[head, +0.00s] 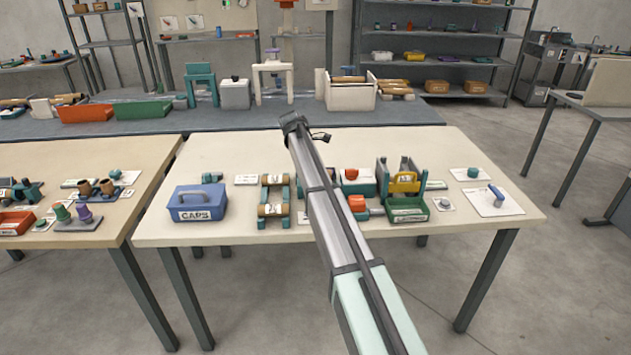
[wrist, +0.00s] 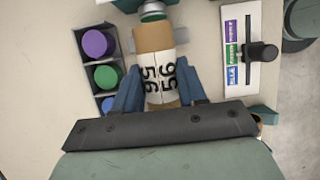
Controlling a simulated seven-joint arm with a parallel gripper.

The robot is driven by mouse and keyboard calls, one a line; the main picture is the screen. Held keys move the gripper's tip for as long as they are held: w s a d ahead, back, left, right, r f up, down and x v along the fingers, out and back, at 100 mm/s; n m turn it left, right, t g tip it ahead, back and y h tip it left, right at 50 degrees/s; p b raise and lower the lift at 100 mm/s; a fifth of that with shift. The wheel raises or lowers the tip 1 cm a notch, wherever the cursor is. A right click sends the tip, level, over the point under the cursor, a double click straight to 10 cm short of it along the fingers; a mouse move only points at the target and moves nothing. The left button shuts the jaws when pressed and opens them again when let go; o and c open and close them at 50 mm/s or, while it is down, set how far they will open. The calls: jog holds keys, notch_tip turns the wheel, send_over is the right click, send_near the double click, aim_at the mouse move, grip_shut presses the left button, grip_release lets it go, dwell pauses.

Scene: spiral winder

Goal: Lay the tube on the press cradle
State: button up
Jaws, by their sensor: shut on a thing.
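In the wrist view my gripper (wrist: 158,92) has its two blue fingers shut on a tan tube (wrist: 153,38). The tube has a white band with black digits and points away from my gripper. Pale grey pieces (wrist: 182,47) show at both sides of the tube; I cannot tell whether they are the press cradle or whether the tube touches them. A green round part with a pale ring (wrist: 152,12) is at the tube's far end. In the head view my arm crosses the table and I cannot make out my gripper.
A dark tray (wrist: 89,62) with purple, green and blue round pieces lies left of the tube. A colour card (wrist: 238,83) with a black knob is on the right. In the head view, a blue CAPS box (head: 197,203) and a two-tube rack (head: 272,197) stand left of my arm.

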jog(key=shift+f, duration=1.65)
jog(key=shift+f, duration=0.6)
jog(key=o, duration=1.1)
jog(key=shift+r, duration=0.5)
jog(key=v, duration=1.2)
jog(key=shift+r, duration=0.15)
